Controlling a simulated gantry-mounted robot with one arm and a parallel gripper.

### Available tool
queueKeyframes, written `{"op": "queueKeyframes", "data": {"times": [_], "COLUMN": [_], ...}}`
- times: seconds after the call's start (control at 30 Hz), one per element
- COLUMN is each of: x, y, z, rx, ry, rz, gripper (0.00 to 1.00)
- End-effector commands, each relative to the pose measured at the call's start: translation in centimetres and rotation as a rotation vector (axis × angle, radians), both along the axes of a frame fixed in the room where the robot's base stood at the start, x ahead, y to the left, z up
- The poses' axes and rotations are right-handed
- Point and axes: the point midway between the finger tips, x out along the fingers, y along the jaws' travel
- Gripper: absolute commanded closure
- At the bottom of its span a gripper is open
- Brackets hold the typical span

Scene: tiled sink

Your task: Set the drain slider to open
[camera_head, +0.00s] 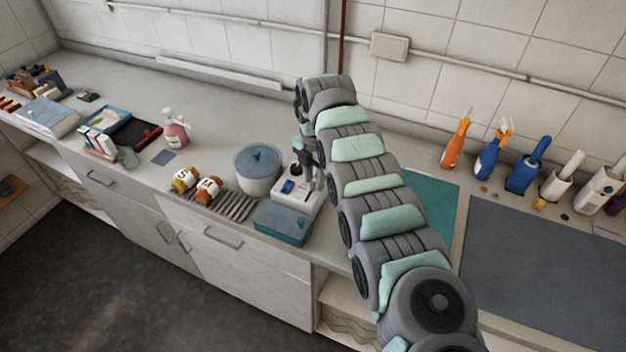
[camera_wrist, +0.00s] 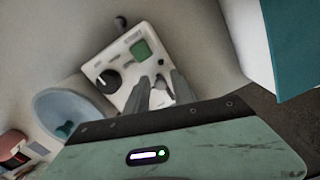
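A white control box (camera_head: 306,205) stands on the counter below my gripper (camera_head: 309,178). In the wrist view the box (camera_wrist: 117,73) carries a round dark knob (camera_wrist: 108,79) and a green square part (camera_wrist: 141,50). My gripper (camera_wrist: 159,83) is over the lower right part of the box. Its two grey fingers stand apart, with a pale area showing between them. I cannot tell whether they touch the box. I cannot clearly make out the drain slider or its setting; the fingers cover part of the box face.
Two jars (camera_head: 197,187) and a ribbed rack (camera_head: 233,205) are farther left. Several bottles (camera_head: 487,160) line the wall at right.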

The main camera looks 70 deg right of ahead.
Motion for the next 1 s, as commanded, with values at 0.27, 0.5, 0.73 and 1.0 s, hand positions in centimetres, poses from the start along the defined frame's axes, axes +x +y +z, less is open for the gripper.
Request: {"op": "queueKeyframes", "data": {"times": [0.27,0.5,0.73,1.0], "x": [0.1,0.2,0.3,0.3], "y": [0.1,-0.1,0.0,0.1], "z": [-0.1,1.3,6.1,9.8], "rx": [0.001,-0.004,-0.004,0.000], "ry": [0.000,-0.003,-0.001,-0.001], "rz": [0.002,0.002,0.003,0.003], "gripper": [0.62,0.62,0.62,0.62]}}
